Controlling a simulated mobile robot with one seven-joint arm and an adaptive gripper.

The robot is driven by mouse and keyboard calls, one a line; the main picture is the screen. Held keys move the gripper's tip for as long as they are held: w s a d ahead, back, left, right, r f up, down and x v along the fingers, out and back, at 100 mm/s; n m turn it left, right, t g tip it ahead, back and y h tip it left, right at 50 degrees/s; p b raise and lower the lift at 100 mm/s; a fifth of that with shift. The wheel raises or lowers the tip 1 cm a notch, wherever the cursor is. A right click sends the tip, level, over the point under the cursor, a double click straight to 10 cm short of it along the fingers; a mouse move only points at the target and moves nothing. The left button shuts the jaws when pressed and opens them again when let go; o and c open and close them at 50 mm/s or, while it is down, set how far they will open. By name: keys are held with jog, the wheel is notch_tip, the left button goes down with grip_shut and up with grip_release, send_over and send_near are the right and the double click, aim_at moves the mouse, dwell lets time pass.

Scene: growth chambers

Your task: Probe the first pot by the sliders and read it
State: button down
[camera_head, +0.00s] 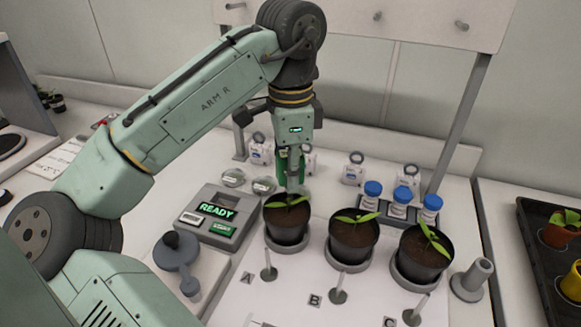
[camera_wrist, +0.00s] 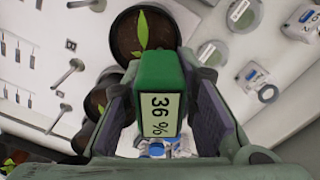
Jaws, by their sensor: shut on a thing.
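My gripper (camera_head: 294,168) is shut on a green probe (camera_head: 283,163), over the leftmost black pot (camera_head: 287,233), near the letter A. In the wrist view my gripper (camera_wrist: 166,88) has its pads on both sides of the probe (camera_wrist: 158,62). The probe's display (camera_wrist: 160,114) reads "36 %". The leftmost pot (camera_wrist: 118,40) holds brown soil and a green seedling, just beyond the probe. The probe's lower tip is hidden, so I cannot see how it meets the soil. Small stemmed pieces with round bases, possibly the sliders, stand before the pots, the leftmost (camera_head: 268,268) by A.
The middle pot (camera_head: 351,247) and right pot (camera_head: 423,262) stand close by. A grey device (camera_head: 208,190) with a "READY" screen is left of the pots. Blue-capped bottles (camera_head: 400,200) stand behind. A grey holder (camera_head: 470,282) is at right, and a dark tray (camera_head: 532,240) beyond.

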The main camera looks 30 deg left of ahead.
jog(key=shift+f, duration=0.65)
jog(key=c, duration=1.2)
grip_release()
notch_tip(320, 180, up, 8)
jog(key=shift+f, duration=0.25)
